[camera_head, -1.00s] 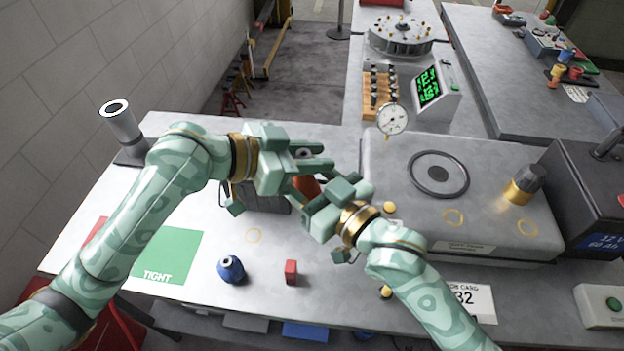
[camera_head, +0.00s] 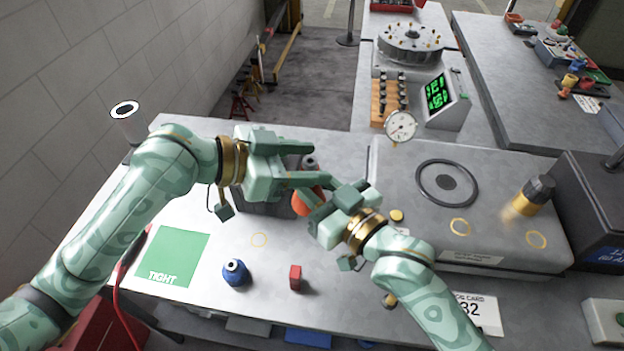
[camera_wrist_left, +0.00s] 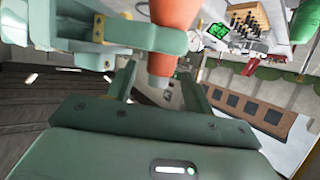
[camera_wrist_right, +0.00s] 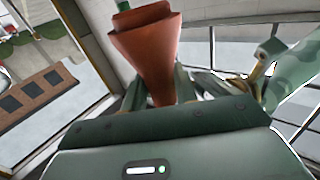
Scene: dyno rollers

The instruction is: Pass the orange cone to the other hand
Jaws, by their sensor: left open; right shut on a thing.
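The orange cone (camera_head: 302,204) shows between my two grippers above the table in the head view, partly hidden by fingers. My right gripper (camera_head: 328,203) is shut on it. In the right wrist view the cone (camera_wrist_right: 147,52) stands between the fingers, its wide end away from the palm. My left gripper (camera_head: 316,163) is open, with its fingers close beside the cone. In the left wrist view the cone (camera_wrist_left: 174,18) is in front of the open fingers. Whether the left fingers touch it I cannot tell.
A blue knob-like part (camera_head: 235,273) and a red block (camera_head: 295,278) lie on the front of the table, near a green TIGHT mat (camera_head: 172,257). A dark box sits behind the grippers. A grey machine (camera_head: 400,170) with a dial gauge (camera_head: 400,126) stands to the right.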

